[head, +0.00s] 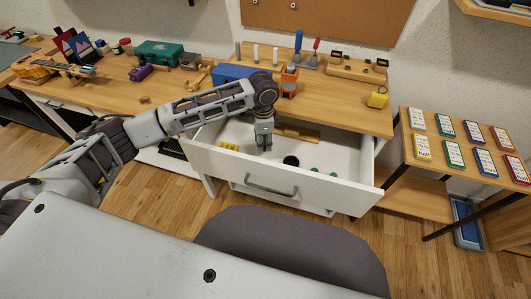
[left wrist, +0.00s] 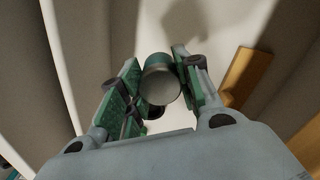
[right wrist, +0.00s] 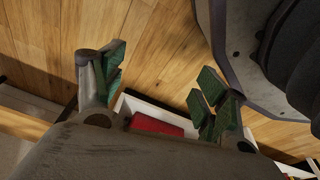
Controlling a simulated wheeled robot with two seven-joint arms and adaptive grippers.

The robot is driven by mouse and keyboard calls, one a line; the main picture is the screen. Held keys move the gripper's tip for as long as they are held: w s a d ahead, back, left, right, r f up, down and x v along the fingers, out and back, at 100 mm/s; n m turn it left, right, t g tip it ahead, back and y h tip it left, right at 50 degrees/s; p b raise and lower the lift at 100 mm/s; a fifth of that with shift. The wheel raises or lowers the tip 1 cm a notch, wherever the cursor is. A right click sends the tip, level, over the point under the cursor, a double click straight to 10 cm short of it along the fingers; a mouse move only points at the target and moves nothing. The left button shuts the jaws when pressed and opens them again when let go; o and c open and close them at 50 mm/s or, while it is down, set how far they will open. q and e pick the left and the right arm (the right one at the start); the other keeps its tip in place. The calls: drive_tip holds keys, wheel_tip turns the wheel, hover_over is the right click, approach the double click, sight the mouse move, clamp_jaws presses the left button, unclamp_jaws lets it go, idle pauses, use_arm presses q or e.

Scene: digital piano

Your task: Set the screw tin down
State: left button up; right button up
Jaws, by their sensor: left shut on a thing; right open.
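My left gripper (head: 264,141) reaches down inside the open white drawer (head: 352,183), toward its back. In the left wrist view, its green-padded fingers (left wrist: 158,70) are shut on the screw tin (left wrist: 160,86), a small cylinder with a grey round end and a green side. The fingers mostly hide the tin in the head view. I cannot tell if the tin touches the drawer floor. My right gripper (right wrist: 160,78) shows only in the right wrist view, open and empty, above the wooden floor.
The drawer also holds a yellow item (head: 229,146), a dark round item (head: 291,161), small green items and a wooden strip (head: 298,132). A blue box (head: 238,73) and an orange holder (head: 289,80) stand on the bench above. The right wrist view shows a red item (right wrist: 157,124).

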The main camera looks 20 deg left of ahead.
use_arm(q)
drive_tip(key=shift+f, duration=1.25)
use_arm(e)
drive_tip(key=shift+w+a+r, duration=0.3)
drive_tip(key=shift+r, duration=0.3)
use_arm(q)
drive_tip(key=shift+f, duration=0.1)
drive_tip(key=shift+f+b, duration=0.4)
drive_tip(key=shift+f, duration=1.4)
use_arm(e)
drive_tip(key=shift+a+r, duration=0.5)
drive_tip(key=shift+r, duration=0.35)
